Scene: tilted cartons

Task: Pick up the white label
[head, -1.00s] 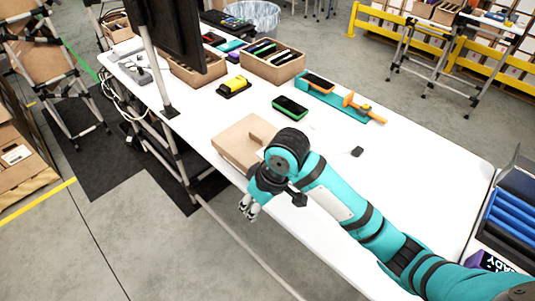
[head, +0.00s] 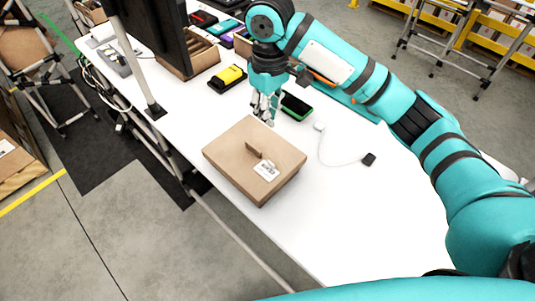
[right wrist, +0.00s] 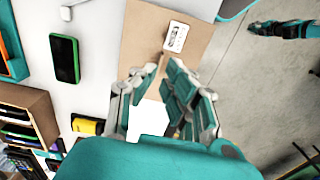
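The white label (head: 267,170) with dark print lies on top of a brown carton (head: 230,148), near its front right side. It also shows in the right wrist view (right wrist: 177,37). My right gripper (head: 267,117) is open and empty, pointing down just behind the carton, apart from the label. In the right wrist view, its spread fingers (right wrist: 152,88) show the flap and carton edge beyond them. What looks like my left gripper (right wrist: 262,27) shows small at the upper right; its opening is unclear.
A green-edged black device (head: 296,106) lies behind the carton, close to my right gripper. A yellow item (head: 227,77) is further back. A small black piece (head: 369,159) on a white cord lies to the right. The white table (head: 345,220) is clear at the front right.

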